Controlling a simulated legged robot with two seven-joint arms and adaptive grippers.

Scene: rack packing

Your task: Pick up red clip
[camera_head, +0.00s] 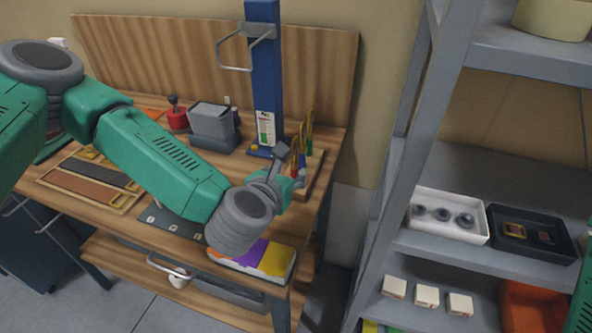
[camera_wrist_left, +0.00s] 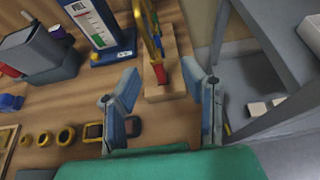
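My left gripper (camera_head: 290,165) is at the clip stand near the right end of the workbench. In the left wrist view its two fingers (camera_wrist_left: 162,82) are spread apart with nothing held between them. A red clip (camera_wrist_left: 159,73) with a yellow upper part stands upright on a wooden block (camera_wrist_left: 172,84), ahead of the fingers and between their lines. In the head view the red clip (camera_head: 294,170) is close to the fingers and partly hidden. More yellow-topped clips (camera_head: 309,132) stand behind it, with green and blue lower parts. The right gripper is not in view.
A blue column (camera_head: 264,70) with a metal handle stands left of the clips. A grey box (camera_head: 212,121) and a red item (camera_head: 177,118) are further left. A grey shelf rack (camera_head: 430,150) holds a white tray (camera_head: 448,230) and a black tray (camera_head: 530,250).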

